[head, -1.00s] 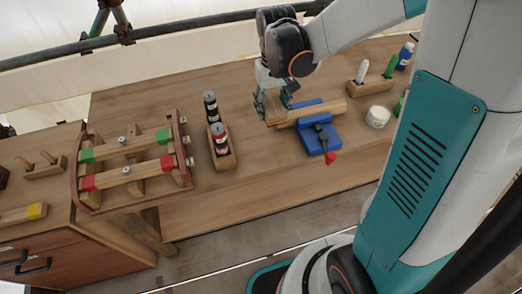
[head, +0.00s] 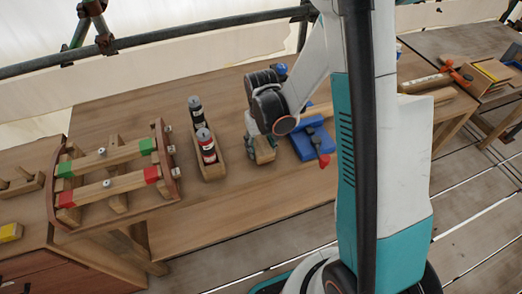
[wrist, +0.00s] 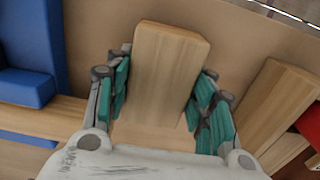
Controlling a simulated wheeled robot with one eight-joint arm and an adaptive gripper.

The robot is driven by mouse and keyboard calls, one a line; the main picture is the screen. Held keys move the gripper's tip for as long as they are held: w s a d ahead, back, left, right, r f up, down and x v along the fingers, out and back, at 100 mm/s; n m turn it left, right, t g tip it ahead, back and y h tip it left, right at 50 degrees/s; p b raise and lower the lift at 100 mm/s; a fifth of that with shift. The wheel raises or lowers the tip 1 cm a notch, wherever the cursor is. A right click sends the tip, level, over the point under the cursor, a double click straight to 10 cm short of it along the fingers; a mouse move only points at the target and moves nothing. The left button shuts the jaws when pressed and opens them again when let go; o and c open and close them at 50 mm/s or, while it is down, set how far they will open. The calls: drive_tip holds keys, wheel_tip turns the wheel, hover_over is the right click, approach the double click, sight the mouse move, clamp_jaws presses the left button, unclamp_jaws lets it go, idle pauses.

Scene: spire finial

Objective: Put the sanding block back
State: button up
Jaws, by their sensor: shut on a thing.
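The sanding block, a plain pale wooden block (wrist: 168,65), sits between the teal finger pads of my gripper (wrist: 162,98) in the wrist view. In the head view my gripper (head: 261,146) points down over the bench, shut on the block (head: 265,155). The block is between the can holder and the blue vise, apart from both. I cannot tell whether its underside touches the bench.
A blue vise (head: 303,146) with a red-tipped handle clamps a wooden piece, partly hidden by my arm. A rack (head: 58,215) with green- and red-marked bars stands further left. The front bench top is clear.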

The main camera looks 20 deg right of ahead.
sight(261, 143)
drive_tip(key=shift+f, duration=0.85)
drive_tip(key=shift+f+b, duration=0.2)
drive_tip(key=shift+b, duration=0.15)
drive_tip(key=o, duration=1.2)
drive_tip(key=shift+r, duration=0.2)
wheel_tip(261, 143, up, 12)
drive_tip(key=p, duration=0.4)
drive_tip(key=shift+r+p, duration=0.1)
drive_tip(key=shift+p, duration=0.25)
drive_tip(key=s+r+t, duration=0.2)
drive_tip(key=s+r, duration=0.3)
drive_tip(key=r, duration=0.1)
drive_tip(key=s+r+t, duration=0.2)
drive_tip(key=s+r, duration=0.3)
drive_tip(key=r, duration=0.1)
drive_tip(key=s+r+t, duration=0.3)
drive_tip(key=s+r, duration=0.2)
drive_tip(key=r, duration=0.1)
